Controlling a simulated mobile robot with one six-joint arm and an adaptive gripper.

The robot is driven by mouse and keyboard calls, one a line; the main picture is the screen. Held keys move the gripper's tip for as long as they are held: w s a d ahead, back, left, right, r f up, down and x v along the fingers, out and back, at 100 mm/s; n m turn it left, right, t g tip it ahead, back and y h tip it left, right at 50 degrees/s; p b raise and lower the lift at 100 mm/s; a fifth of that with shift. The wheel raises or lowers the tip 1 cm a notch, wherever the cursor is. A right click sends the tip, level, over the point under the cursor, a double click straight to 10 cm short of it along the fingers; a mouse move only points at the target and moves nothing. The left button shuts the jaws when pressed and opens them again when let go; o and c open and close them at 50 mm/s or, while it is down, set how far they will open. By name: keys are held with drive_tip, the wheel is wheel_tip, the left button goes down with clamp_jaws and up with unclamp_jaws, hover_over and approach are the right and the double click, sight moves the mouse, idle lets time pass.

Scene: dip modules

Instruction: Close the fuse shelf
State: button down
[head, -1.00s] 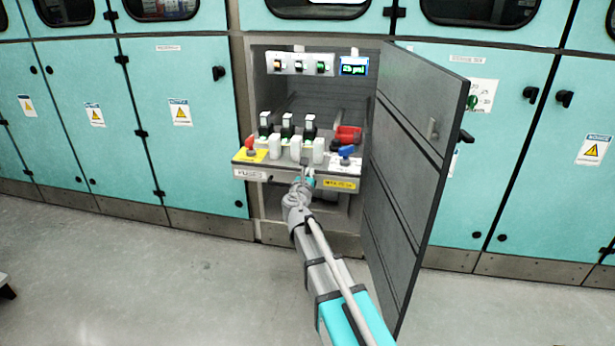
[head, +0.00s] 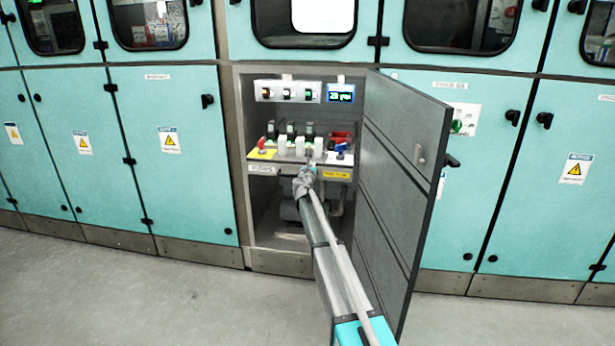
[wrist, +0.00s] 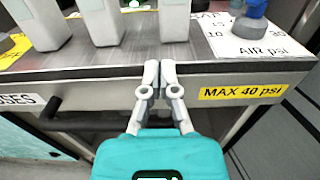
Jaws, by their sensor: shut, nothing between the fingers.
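The fuse shelf (head: 291,167) is a grey drawer-like shelf inside the open cabinet, with a yellow "MAX 40 psi" label on its front. It now sits largely within the cabinet opening. White fuses (head: 300,146) stand on it, and a blue knob (head: 341,148) and a red knob (head: 262,143) are at its sides. My gripper (wrist: 158,68) is shut and empty, its fingertips at the shelf's front edge, apparently touching it. In the wrist view the shelf front (wrist: 100,97) fills the middle, with a dark handle bar (wrist: 85,121) below left of the fingers.
The grey cabinet door (head: 400,190) stands open to the right of my arm. An indicator panel (head: 287,91) and a blue display (head: 341,93) are above the shelf. Turquoise cabinets (head: 175,165) flank the opening. The floor (head: 130,295) in front is clear.

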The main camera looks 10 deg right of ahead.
drive_tip(key=x, duration=1.6)
drive_tip(key=shift+w, duration=0.3)
drive_tip(key=shift+w+d, duration=0.15)
drive_tip(key=shift+w, duration=0.05)
drive_tip(key=v, duration=1.5)
drive_tip(key=shift+s, duration=0.15)
